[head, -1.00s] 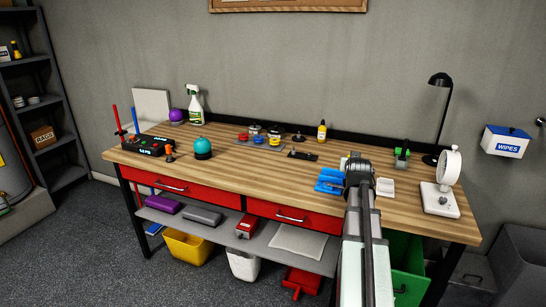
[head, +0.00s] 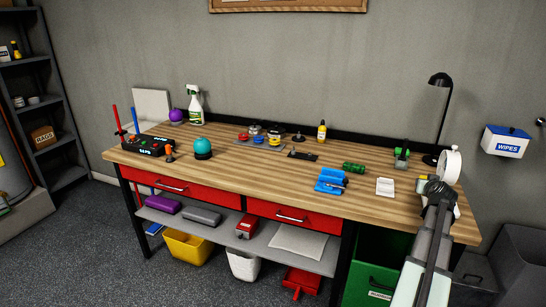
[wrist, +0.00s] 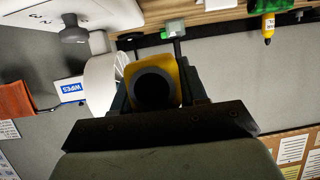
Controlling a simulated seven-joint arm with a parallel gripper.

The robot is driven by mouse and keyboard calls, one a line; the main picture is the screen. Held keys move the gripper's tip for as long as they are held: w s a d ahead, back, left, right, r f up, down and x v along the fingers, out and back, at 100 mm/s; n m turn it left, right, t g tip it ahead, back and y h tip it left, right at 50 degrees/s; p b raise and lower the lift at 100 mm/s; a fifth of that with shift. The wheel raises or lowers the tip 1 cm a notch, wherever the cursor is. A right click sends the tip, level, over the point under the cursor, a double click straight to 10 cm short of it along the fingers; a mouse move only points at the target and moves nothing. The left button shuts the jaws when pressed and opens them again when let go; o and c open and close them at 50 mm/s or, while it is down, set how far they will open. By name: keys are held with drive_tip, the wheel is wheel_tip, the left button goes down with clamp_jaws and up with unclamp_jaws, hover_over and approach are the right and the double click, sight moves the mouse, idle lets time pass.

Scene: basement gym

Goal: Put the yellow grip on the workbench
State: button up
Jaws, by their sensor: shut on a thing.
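The yellow grip (wrist: 188,82), with a dark round end, is between the fingers of my gripper (wrist: 155,88) in the wrist view. My gripper is shut on it. In the head view my gripper (head: 436,186) is over the right end of the wooden workbench (head: 265,182), beside the white dial stand (head: 451,166) and partly covering it. The grip is mostly hidden by my arm there, and I cannot tell whether it touches the bench top.
A blue holder (head: 330,181), a green ribbed cylinder (head: 354,167), a white pad (head: 385,187) and a black lamp (head: 440,80) are on the right half. A teal dome (head: 202,148) is at left. Bare wood lies along the front middle.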

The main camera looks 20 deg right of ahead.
drive_tip(key=w+a+r+n+t+y, duration=0.1)
drive_tip(key=w+a+r+n+y, duration=0.1)
drive_tip(key=a+n+y, duration=0.3)
drive_tip(key=w+a+r+n+t+y, duration=0.1)
drive_tip(key=w+a+r+n+y, duration=0.1)
drive_tip(key=a+n+y, duration=0.4)
drive_tip(key=shift+w+n+t+y, duration=0.3)
drive_tip(key=shift+n+y, duration=0.7)
drive_tip(key=shift+y, duration=0.7)
drive_tip(key=shift+a, duration=0.1)
drive_tip(key=shift+f, duration=4.95)
drive_tip(key=shift+f, duration=0.65)
drive_tip(key=o, duration=1.2)
drive_tip(key=shift+s+f, duration=0.1)
drive_tip(key=shift+f, duration=0.05)
